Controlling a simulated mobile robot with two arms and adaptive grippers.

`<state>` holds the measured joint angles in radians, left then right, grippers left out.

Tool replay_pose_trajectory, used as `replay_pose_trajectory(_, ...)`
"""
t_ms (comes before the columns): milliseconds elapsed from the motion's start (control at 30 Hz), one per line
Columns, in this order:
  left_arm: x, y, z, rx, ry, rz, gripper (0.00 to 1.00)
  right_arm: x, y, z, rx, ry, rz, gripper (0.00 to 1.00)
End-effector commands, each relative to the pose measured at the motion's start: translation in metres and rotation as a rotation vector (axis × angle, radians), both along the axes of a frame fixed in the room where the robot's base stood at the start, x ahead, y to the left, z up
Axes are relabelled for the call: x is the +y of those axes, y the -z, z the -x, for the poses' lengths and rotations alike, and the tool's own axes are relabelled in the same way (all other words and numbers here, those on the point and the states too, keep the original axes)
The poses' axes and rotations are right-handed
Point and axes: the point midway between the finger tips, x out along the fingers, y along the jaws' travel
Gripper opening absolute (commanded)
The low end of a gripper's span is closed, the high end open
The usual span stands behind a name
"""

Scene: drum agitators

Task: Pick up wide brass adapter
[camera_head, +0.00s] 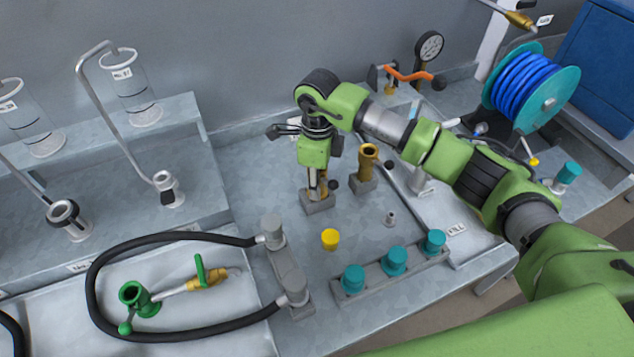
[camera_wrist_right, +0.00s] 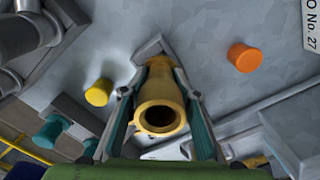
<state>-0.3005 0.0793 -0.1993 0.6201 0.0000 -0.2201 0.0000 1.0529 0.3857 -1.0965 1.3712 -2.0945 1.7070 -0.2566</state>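A brass adapter (camera_wrist_right: 160,108) with a flared, hollow top stands upright between my right gripper's two fingers in the wrist view. Its lower end is at a small grey holder block (camera_head: 318,204). My right gripper (camera_head: 317,182) points down over that block in the head view. Its fingers flank the adapter closely, but I cannot tell whether they press on it. A second brass adapter (camera_head: 368,160) with a wide, dark-mouthed top stands in another grey block, just right of the gripper. My left gripper is not in view.
A yellow cap (camera_head: 330,239) and a small grey fitting (camera_head: 390,218) are in front. Teal caps (camera_head: 394,261) sit on a grey rack. A black hose (camera_head: 180,238) loops at left. An orange cap (camera_wrist_right: 245,57) is near the gripper. Bare table lies between these things.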

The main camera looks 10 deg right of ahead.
Motion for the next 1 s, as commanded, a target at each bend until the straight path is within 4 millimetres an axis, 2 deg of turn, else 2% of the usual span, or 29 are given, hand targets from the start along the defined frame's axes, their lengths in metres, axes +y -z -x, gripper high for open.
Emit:
replay_pose_trajectory(367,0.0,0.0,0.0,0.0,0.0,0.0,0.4,0.0,-0.001,0.0,-0.001,0.0,0.0,0.0)
replay_pose_trajectory(533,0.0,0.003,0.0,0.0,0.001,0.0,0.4,0.0,-0.01,-0.002,-0.004,0.001,-0.001,0.0)
replay_pose_trajectory(700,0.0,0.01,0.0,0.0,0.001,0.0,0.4,0.0,-0.032,-0.002,-0.007,-0.001,-0.001,0.0)
replay_pose_trajectory(867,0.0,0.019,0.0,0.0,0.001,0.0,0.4,-0.005,-0.053,0.018,-0.006,-0.002,-0.001,0.0)
replay_pose_trajectory(1000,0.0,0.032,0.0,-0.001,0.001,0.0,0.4,-0.009,-0.084,0.044,-0.01,-0.003,-0.002,0.0)
